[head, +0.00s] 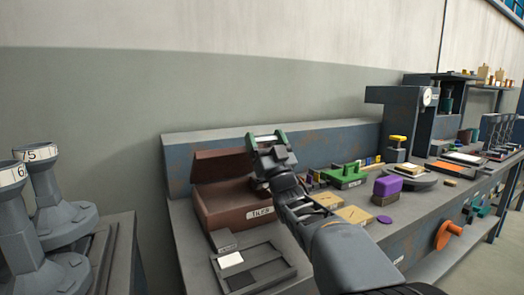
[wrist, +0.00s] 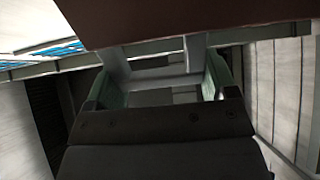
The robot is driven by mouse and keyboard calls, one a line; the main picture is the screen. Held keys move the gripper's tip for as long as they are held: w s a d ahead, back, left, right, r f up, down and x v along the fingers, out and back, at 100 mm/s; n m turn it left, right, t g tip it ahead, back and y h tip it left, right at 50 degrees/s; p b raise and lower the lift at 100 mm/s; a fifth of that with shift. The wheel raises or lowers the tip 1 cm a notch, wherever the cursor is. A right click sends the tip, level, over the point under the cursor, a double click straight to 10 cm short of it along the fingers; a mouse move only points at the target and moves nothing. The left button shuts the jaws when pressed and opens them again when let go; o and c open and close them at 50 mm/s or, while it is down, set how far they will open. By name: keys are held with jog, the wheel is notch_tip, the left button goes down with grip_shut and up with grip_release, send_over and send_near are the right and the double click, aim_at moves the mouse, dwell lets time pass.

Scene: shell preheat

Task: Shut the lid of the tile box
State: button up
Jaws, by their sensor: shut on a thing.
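The tile box (head: 235,207) is a reddish-brown box labelled TILES on the bench at left. Its lid (head: 220,166) stands raised at the back, so the box is open; a brown panel, apparently the lid, fills the top of the wrist view (wrist: 200,16). My gripper (head: 267,139), with green fingers, is at the lid's right side, above the box. In the wrist view my gripper (wrist: 155,82) is shut on a pale grey handle-like piece (wrist: 196,52) that meets the brown panel.
A grey tray (head: 252,268) with a white tile lies in front of the box. Right of my arm are tan tiles (head: 354,215), a purple block (head: 388,184) and a green holder (head: 344,178). Grey stands (head: 62,200) are at far left.

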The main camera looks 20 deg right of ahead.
jog(key=shift+s+f+b, duration=0.25)
jog(key=shift+s+b, duration=0.05)
jog(key=shift+b, duration=0.15)
jog(key=o, duration=1.2)
jog(key=shift+f, duration=0.1)
jog(key=shift+s+d+f, duration=0.1)
jog(key=shift+s+f, duration=0.1)
jog(key=shift+s, duration=0.05)
jog(key=s+d+p, duration=0.1)
jog(key=s+p, duration=0.1)
jog(key=s, duration=1)
jog(key=shift+d+f, duration=0.15)
jog(key=shift+d, duration=0.05)
jog(key=shift+s, duration=0.1)
